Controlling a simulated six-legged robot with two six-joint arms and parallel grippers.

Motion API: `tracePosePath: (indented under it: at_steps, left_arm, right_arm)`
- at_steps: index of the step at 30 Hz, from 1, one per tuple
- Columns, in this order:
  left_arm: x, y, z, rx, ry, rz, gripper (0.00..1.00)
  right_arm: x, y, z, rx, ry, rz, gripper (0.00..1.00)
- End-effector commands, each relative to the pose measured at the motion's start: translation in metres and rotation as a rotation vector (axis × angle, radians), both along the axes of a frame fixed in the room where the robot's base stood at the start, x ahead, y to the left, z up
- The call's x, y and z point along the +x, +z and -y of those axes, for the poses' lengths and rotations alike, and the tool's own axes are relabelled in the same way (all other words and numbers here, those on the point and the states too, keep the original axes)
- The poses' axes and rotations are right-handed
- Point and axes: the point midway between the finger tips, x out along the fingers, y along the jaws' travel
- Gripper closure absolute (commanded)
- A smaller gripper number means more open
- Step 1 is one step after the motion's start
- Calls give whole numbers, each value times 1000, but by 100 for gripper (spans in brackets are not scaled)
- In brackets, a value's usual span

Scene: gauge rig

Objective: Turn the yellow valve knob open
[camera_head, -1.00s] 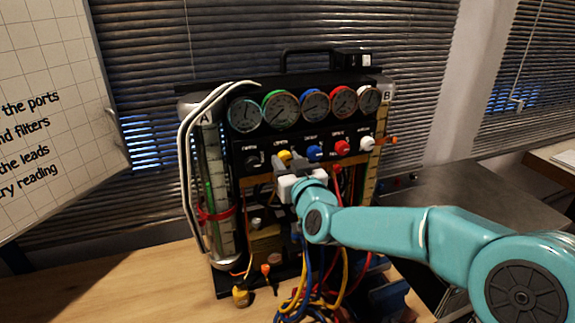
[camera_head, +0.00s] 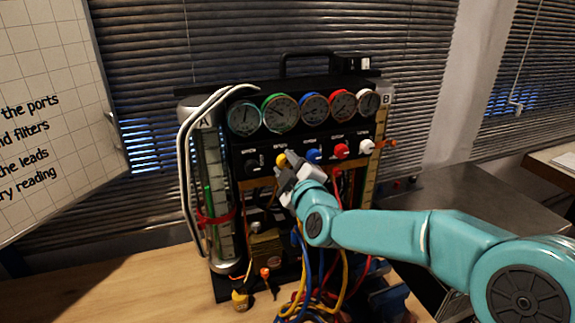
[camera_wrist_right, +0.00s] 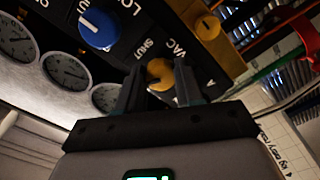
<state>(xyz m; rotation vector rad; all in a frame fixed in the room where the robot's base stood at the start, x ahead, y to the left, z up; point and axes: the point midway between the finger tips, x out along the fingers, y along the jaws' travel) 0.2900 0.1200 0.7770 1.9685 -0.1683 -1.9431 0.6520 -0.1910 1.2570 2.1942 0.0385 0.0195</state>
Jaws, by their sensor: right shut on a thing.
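The yellow valve knob (camera_head: 282,160) is on the black panel of the gauge rig, left of the blue knob (camera_head: 313,155). My right gripper (camera_head: 286,171) reaches it from below right and hides part of it. In the right wrist view, the yellow knob (camera_wrist_right: 159,74) lies between the two dark fingers of my right gripper (camera_wrist_right: 160,86), which are shut on it. The wrist is tilted, and the panel looks rotated in that view. The blue knob (camera_wrist_right: 97,29) is beside it there. My left gripper is not in view.
A row of several gauges (camera_head: 314,107) runs above the knobs. A red knob (camera_head: 341,151) and a white knob (camera_head: 366,146) stand to the right. Loose coloured hoses (camera_head: 310,295) hang below. A glass tube (camera_head: 212,190) stands at left.

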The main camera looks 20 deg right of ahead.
Motion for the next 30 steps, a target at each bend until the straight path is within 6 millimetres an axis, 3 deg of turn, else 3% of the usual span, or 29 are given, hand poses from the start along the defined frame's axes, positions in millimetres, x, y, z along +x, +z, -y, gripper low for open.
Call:
tracePosePath:
  at_steps: [15,30]
  left_arm:
    - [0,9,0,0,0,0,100]
    - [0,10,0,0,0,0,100]
  right_arm:
    - [0,3,1,-381,-4,17,95]
    - [0,3,2,-484,-5,22,95]
